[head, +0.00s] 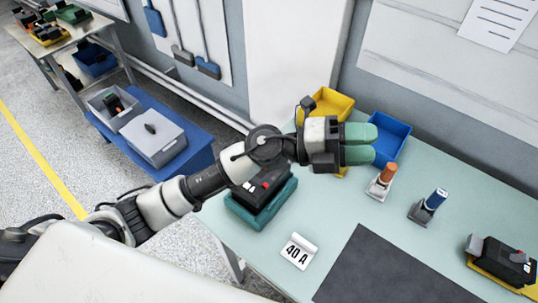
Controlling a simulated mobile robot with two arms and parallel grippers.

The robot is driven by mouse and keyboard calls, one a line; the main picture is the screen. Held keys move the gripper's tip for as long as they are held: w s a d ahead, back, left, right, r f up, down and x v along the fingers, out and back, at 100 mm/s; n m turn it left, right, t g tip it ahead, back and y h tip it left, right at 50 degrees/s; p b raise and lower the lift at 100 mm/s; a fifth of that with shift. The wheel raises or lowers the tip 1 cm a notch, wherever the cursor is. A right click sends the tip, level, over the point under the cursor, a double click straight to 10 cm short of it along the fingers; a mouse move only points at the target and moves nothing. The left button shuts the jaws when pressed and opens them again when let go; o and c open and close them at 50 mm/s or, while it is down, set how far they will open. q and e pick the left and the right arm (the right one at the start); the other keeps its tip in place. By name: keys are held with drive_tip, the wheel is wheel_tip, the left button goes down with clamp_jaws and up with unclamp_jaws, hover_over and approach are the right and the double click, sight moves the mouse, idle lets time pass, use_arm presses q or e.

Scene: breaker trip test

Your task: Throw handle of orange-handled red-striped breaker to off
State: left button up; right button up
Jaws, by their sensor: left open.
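A black breaker (262,190) with a small red part and a white label sits in a green cradle (262,214) on the bench. My left arm passes over it and hides part of its top. A second black breaker (505,257) with a small red part lies on a yellow base at the right edge. No orange handle or red stripe can be made out on either breaker. My left gripper (364,144), with green fingers, is open and empty above the bench, to the right of the cradled breaker. My right gripper is not in view.
An orange-topped piece (384,179) and a blue-topped piece (431,204) stand on the bench. Yellow (333,101) and blue (391,131) bins are behind. A "40 A" card (299,251) and dark mat (385,272) lie in front. A side table (77,28) stands far left.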

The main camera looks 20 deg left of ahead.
use_arm(q)
drive_tip(key=w+a+f+m+g+y, duration=0.2)
drive_tip(key=a+f+m+g+y, duration=0.25)
drive_tip(key=f+m+y, duration=0.4)
drive_tip(key=w+a+f+n+y, duration=0.1)
drive_tip(key=w+a+y, duration=0.2)
drive_tip(key=a+y, duration=0.35)
drive_tip(key=w+a+f+n+y, duration=0.1)
drive_tip(key=w+a+n+y, duration=0.15)
drive_tip(key=a+y, duration=0.4)
drive_tip(key=shift+m+t+h, duration=0.3)
drive_tip(key=shift+t+h, duration=0.15)
drive_tip(key=shift+h, duration=0.2)
drive_tip(key=f+p, duration=0.1)
drive_tip(key=f, duration=0.2)
drive_tip(key=a+f+p, duration=0.1)
drive_tip(key=f, duration=0.2)
drive_tip(key=f+p, duration=0.1)
drive_tip(key=f, duration=0.2)
drive_tip(key=shift+w+a+p, duration=0.15)
drive_tip(key=shift+a+p, duration=0.1)
drive_tip(key=shift+p, duration=0.1)
drive_tip(key=shift+f, duration=0.5)
drive_tip(key=shift+c, duration=0.2)
clamp_jaws()
